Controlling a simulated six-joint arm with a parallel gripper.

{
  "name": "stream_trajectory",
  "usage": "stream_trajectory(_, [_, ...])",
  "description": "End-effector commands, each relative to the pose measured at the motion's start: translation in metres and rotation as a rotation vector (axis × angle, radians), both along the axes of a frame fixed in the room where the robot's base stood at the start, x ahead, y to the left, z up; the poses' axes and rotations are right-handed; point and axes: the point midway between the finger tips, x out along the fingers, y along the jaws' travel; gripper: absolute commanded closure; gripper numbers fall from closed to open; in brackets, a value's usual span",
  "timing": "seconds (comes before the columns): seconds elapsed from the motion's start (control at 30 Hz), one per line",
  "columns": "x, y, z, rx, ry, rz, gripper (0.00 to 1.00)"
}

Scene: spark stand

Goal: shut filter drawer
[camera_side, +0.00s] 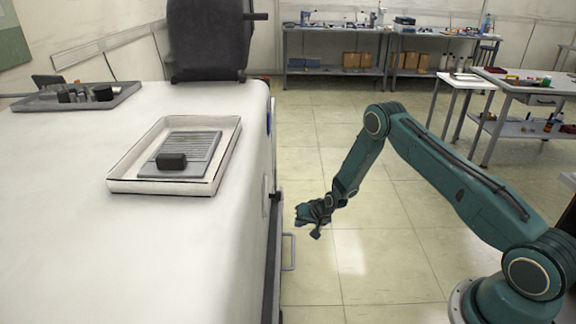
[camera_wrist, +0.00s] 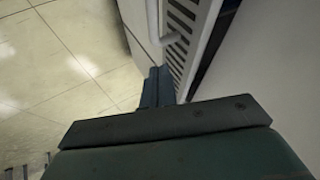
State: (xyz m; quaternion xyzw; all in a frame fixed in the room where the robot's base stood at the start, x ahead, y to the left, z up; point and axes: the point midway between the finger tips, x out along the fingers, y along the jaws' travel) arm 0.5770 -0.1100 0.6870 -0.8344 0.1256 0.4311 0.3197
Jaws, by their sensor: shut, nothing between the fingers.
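The filter drawer's slatted front (camera_wrist: 183,38) shows at the top of the wrist view, with a pale bar handle (camera_wrist: 153,22). A dark gap (camera_wrist: 215,48) runs between the pale edge of this front and the white body beside it, so the drawer appears to stand out a little. In the side view the handle (camera_side: 289,252) sticks out from the right face of the white cabinet; the drawer front is seen nearly edge-on. My gripper (camera_side: 312,220) is shut and empty, in the air right of the cabinet and above the handle. Its fingers (camera_wrist: 157,88) point toward the drawer front; contact cannot be told.
A white tray (camera_side: 120,184) with a grey slatted plate and a dark block lies on the white cabinet top (camera_side: 60,250). A dark tray (camera_side: 45,103) and a black seat-like thing (camera_side: 208,40) are behind. The floor (camera_side: 350,270) right of the cabinet is clear. Workbenches stand far back.

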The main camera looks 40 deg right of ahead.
Motion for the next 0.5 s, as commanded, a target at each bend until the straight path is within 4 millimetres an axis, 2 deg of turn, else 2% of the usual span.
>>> stream_trajectory(0.03, [-0.002,0.001,0.008,0.000,-0.004,0.002,1.00])
stream_trajectory(0.5, [-0.039,-0.003,0.056,0.000,-0.002,0.001,1.00])
